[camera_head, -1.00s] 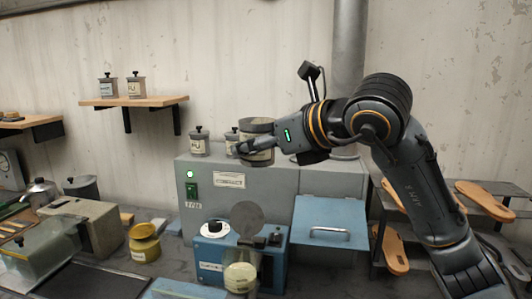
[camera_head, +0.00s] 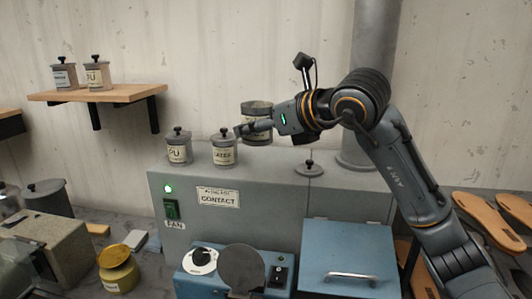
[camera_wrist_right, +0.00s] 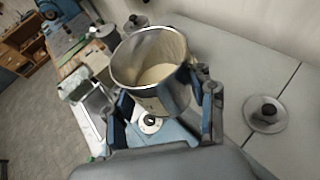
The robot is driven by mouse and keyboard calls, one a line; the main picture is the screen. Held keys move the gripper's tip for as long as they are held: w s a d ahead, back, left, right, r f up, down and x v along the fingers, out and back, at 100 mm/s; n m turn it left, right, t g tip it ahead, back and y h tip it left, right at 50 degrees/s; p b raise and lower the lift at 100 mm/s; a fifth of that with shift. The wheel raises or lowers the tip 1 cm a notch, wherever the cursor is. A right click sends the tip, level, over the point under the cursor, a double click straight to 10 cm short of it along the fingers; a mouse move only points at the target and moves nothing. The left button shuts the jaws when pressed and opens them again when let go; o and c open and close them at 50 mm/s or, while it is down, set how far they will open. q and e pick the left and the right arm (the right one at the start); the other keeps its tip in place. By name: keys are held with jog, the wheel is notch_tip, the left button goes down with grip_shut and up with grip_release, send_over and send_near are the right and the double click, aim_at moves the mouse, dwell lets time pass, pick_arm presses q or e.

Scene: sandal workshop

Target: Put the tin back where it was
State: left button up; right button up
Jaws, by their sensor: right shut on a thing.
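The open grey tin with a pale label (camera_head: 257,112) is held upright, or nearly so, above the grey cabinet top. My right gripper (camera_head: 245,129) is shut on it from the side. In the right wrist view the tin (camera_wrist_right: 153,66) has no lid and shows cream-coloured contents, between the fingers of my right gripper (camera_wrist_right: 165,108). A loose round lid with a dark knob (camera_head: 308,168) lies on the cabinet top to the right; it also shows in the right wrist view (camera_wrist_right: 267,113). My left gripper is out of view.
Lidded tins marked PU (camera_head: 179,150) and LATEX (camera_head: 224,152) stand on the grey cabinet (camera_head: 255,208), left of the held tin. A wall shelf (camera_head: 110,95) carries two lidded tins. A pipe (camera_head: 368,80) rises behind. Cabinet top between LATEX and the lid looks clear.

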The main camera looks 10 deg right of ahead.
jog(key=w+d+f+p, duration=0.2)
jog(key=w, duration=0.2)
jog(key=p, duration=0.1)
send_over(267, 171)
jog(key=f, duration=0.4)
jog(key=shift+s+a+f, duration=0.2)
jog(key=shift+s, duration=0.15)
jog(key=f, duration=0.1)
jog(key=w+f+p, duration=0.1)
jog(key=f, duration=0.1)
jog(key=shift+d+f, duration=0.15)
jog(key=shift+f, duration=0.15)
jog(key=shift+s+f, duration=0.1)
jog(key=shift+f, duration=0.2)
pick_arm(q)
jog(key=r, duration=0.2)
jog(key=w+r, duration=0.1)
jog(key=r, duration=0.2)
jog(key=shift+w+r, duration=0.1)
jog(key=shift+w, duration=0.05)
